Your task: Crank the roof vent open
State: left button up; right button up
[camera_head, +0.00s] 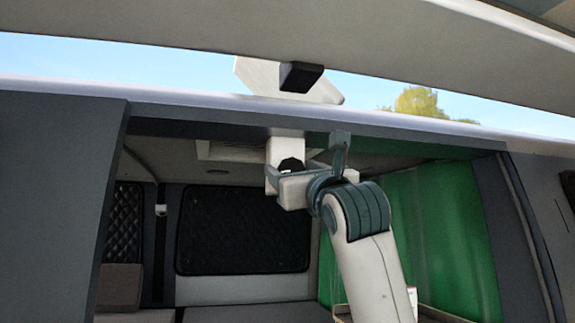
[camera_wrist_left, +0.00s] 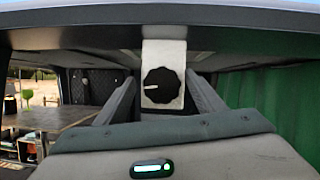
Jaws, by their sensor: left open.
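A black scalloped knob (camera_head: 291,165) sits on a white plate (camera_head: 284,148) hanging below the rear roof edge of the van. In the left wrist view the knob (camera_wrist_left: 160,86) faces me, with a short white mark pointing left, on its plate (camera_wrist_left: 164,52). My left gripper (camera_head: 305,160) is open just in front of the knob. In the left wrist view its fingers stand on either side of the knob; I cannot tell whether they touch it. A white panel (camera_head: 262,77) stands above the roof edge, perhaps the vent lid. My right gripper is out of view.
The raised tailgate (camera_head: 150,25) spans the top, with a black block (camera_head: 300,76) on its lower edge. A green curtain (camera_head: 440,235) hangs at right inside. A dark quilted panel (camera_head: 245,230) is at the back. A wooden table (camera_wrist_left: 65,113) shows at left.

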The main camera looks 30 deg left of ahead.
pick_arm(q)
jog(key=shift+s+d+f, duration=0.2)
jog(key=shift+d+f, duration=0.05)
jog(key=shift+d, duration=0.05)
jog(key=b+v, duration=0.8)
jog(key=v, duration=0.8)
jog(key=shift+s+d, duration=0.15)
jog(key=shift+s, duration=0.25)
jog(key=shift+r, duration=0.1)
